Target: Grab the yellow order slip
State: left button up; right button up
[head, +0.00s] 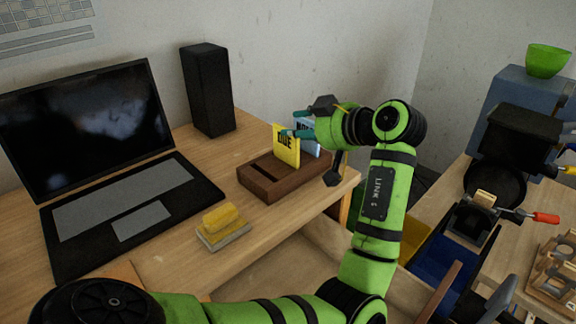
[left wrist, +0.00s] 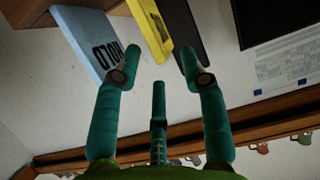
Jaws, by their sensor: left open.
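The yellow order slip (head: 286,148), with dark lettering, stands upright in a dark wooden rack (head: 262,184) on the desk. A light blue slip (head: 309,149) stands in the rack beside it, partly hidden by my gripper. My left gripper (head: 297,122) is open at the upper part of the slips, with its teal fingers spread. In the left wrist view, the yellow slip (left wrist: 149,26) lies ahead of the gap between the fingertips (left wrist: 158,60). The blue slip (left wrist: 88,40) is at the left finger. I cannot tell whether any finger touches a slip. My right gripper is out of view.
A black laptop (head: 118,190) and a black speaker (head: 208,90) stand on the desk (head: 275,240) to the left. A yellow sponge (head: 220,217) on a pale base sits in front of the rack. A cluttered bench (head: 445,195) is at the right.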

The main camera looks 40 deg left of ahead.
aim_at(275, 134)
pick_arm(q)
jog(key=shift+s+a+f, duration=0.15)
jog(key=shift+s+f, duration=0.2)
jog(key=shift+f, duration=0.25)
jog(key=p+x, duration=0.2)
jog(key=x, duration=0.3)
jog(key=shift+w+a+f, duration=0.1)
jog(key=shift+a, duration=0.2)
jog(key=shift+w+a+f, duration=0.1)
jog(key=shift+a+f, duration=0.15)
jog(key=shift+a, duration=0.2)
jog(key=shift+c, duration=0.4)
jog(key=shift+d, duration=0.1)
jog(key=c, duration=0.7)
grip_shut()
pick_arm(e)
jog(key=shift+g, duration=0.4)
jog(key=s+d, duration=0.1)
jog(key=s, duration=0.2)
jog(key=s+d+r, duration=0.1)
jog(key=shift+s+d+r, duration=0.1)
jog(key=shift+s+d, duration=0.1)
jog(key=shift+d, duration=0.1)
